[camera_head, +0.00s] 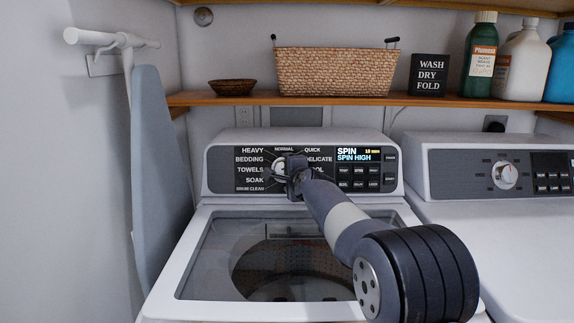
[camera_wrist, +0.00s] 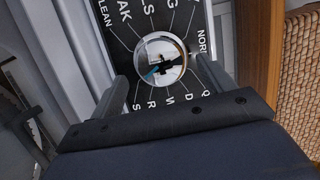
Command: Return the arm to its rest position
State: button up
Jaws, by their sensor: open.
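My arm reaches up over the washer (camera_head: 192,240) to its control panel. My gripper (camera_head: 290,172) is at the round cycle knob (camera_head: 278,167) and partly covers it in the head view. In the wrist view, the silver-white knob (camera_wrist: 160,52) lies in front of the open fingers of my gripper (camera_wrist: 158,78), with a finger to either side. I cannot tell whether the fingers touch the knob. The panel display (camera_head: 358,154) reads SPIN and SPIN HIGH.
The washer's tub (camera_head: 285,268) shows below my arm. A dryer (camera_head: 500,220) stands to the right. A wooden shelf (camera_head: 230,100) above holds a wicker basket (camera_head: 335,72), a small bowl (camera_head: 233,87), a sign (camera_head: 429,75) and bottles (camera_head: 480,60). An ironing board (camera_head: 155,180) leans at left.

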jog(key=b+v, duration=0.1)
jog(key=v, duration=0.7)
jog(key=p+x, duration=0.2)
jog(key=x, duration=0.9)
jog(key=shift+s+d+r+n+g+p, duration=0.1)
jog(key=shift+n+g+p, duration=0.1)
jog(key=shift+n, duration=0.35)
jog(key=shift+s+r+n+g+p, duration=0.1)
jog(key=shift+r+n+p, duration=0.1)
jog(key=shift+n, duration=0.35)
jog(key=n, duration=0.3)
jog(key=shift+g+h+p, duration=0.3)
jog(key=shift+p, duration=0.05)
jog(key=n+h, duration=0.1)
jog(key=n, duration=0.2)
jog(key=n+g+p, duration=0.1)
jog(key=n, duration=0.3)
jog(key=shift+w+a+r+h, duration=0.1)
jog(key=shift+a+r+h, duration=0.1)
jog(key=shift+h, duration=0.2)
jog(key=n+h+p, duration=0.1)
jog(key=n, duration=0.3)
jog(key=shift+g, duration=0.3)
